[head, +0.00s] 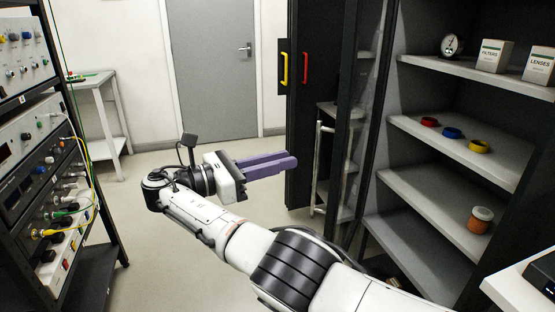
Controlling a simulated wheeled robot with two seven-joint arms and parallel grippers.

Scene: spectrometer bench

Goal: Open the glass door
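The glass door (372,95) is a tall dark-framed pane at the left side of the open-fronted shelf cabinet, right of centre in the head view. I cannot tell its exact angle. A red bar handle (305,67) and a yellow bar handle (284,68) sit on dark panels left of the pane. My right gripper (291,161) has purple fingers lying close together, with nothing seen between them. It points right, below the handles and in front of the dark panel, apart from both handles. My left gripper is out of view.
The cabinet shelves (440,142) hold a gauge, labelled boxes, coloured rings and an orange jar (481,219). An instrument rack (45,150) stands at left. A white pale-railed frame (317,165) shows by the glass. A grey room door (212,70) stands behind; open floor lies between.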

